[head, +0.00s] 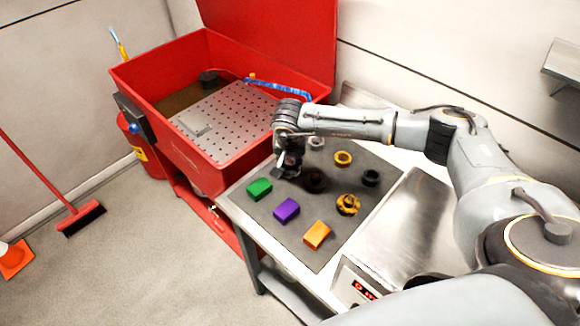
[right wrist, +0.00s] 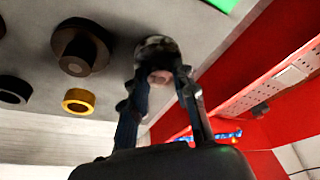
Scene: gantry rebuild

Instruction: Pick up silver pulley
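The silver pulley (right wrist: 157,47) is a grey flanged wheel with a pinkish hub, beyond the fingertips in the right wrist view. In the head view my right gripper mostly hides it. My right gripper (head: 288,165) is low over the back left of the dark mat. Its two fingers (right wrist: 163,78) stand on either side of the pulley's hub in the right wrist view. I cannot tell whether they press on it. The pulley appears to be at the mat surface. My left gripper is not in view.
The mat (head: 290,240) holds a dark pulley (head: 315,181), a yellow-black pulley (head: 347,204), a yellow ring (head: 343,158), a black ring (head: 370,177), a silver ring (head: 316,143), and green (head: 259,189), purple (head: 286,210) and orange (head: 316,234) blocks. A red washer (head: 185,165) stands close left.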

